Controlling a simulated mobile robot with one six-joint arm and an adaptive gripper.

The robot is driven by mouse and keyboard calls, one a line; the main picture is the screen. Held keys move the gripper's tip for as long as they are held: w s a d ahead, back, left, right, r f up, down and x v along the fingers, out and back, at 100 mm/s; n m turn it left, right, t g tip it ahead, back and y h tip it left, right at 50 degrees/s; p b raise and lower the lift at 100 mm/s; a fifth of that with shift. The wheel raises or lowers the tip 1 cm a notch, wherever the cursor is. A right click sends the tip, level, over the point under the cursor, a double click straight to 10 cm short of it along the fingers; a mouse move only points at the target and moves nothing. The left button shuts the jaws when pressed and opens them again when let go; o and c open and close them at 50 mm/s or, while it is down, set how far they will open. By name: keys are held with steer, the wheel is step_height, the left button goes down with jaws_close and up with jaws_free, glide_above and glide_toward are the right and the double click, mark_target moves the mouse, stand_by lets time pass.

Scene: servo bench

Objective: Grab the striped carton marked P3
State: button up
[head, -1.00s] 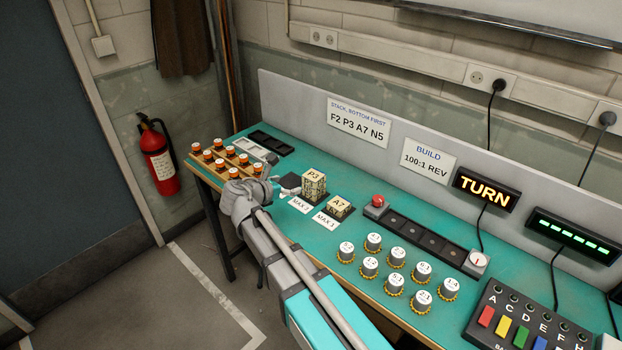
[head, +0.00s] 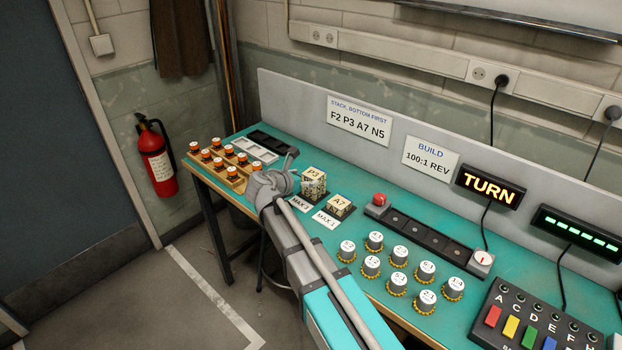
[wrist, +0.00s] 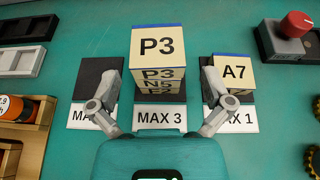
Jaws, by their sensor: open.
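The carton marked P3 (wrist: 157,42) is on top of a stack on the middle dark pad, above the MAX 3 label; a carton marked N5 (wrist: 158,85) is below it. The P3 carton also shows in the head view (head: 314,173), with patterned sides. My gripper (wrist: 160,80) is open and empty, one finger on each side of the stack in the wrist view. Both fingers look apart from the carton. Their height against P3 is hard to tell. In the head view my gripper (head: 286,174) is just left of the stack.
A carton marked A7 (wrist: 234,70) stands close right of my right finger, above the MAX 1 label. A dark pad (wrist: 97,77) on the left looks empty. An orange-capped rack (head: 221,160) and trays (head: 263,145) are to the left.

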mark_target(310, 175)
stand_by(0.3)
steer(key=shift+b+x, duration=0.95)
steer(key=shift+x, duration=1.65)
steer(key=shift+a, duration=0.2)
steer(key=c, duration=1)
